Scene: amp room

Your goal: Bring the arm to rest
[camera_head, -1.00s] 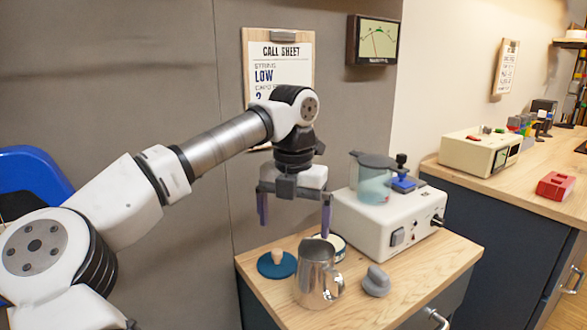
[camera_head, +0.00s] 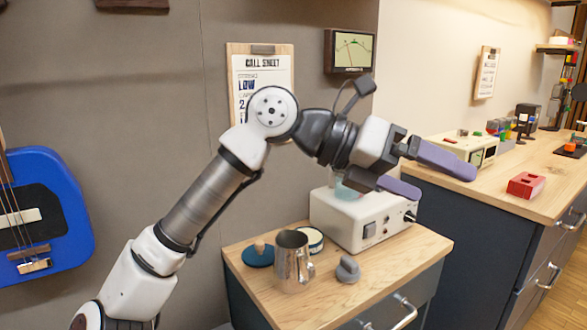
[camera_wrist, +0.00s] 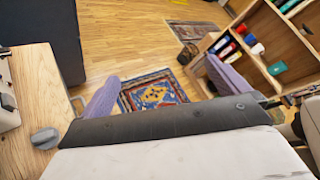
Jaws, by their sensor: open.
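My gripper (camera_head: 425,174) is raised in the air to the right in the head view, in front of the white amp box (camera_head: 362,217). Its two purple fingers are spread apart with nothing between them. In the wrist view my gripper (camera_wrist: 160,88) points over open floor, and its fingers frame a patterned rug (camera_wrist: 154,90). My arm is bent at the elbow and touches nothing that I can see. My gripper and wrist hide part of the amp box's top and the clear teal container (camera_head: 345,190) there.
The wooden cabinet top (camera_head: 330,292) holds a steel pitcher (camera_head: 291,262), a blue disc with a knob (camera_head: 258,255), a round tin (camera_head: 314,240) and a grey weight (camera_head: 348,270). A blue guitar (camera_head: 45,215) hangs left. A second counter (camera_head: 520,170) stands right. A shelf (camera_wrist: 265,45) stands beyond the rug.

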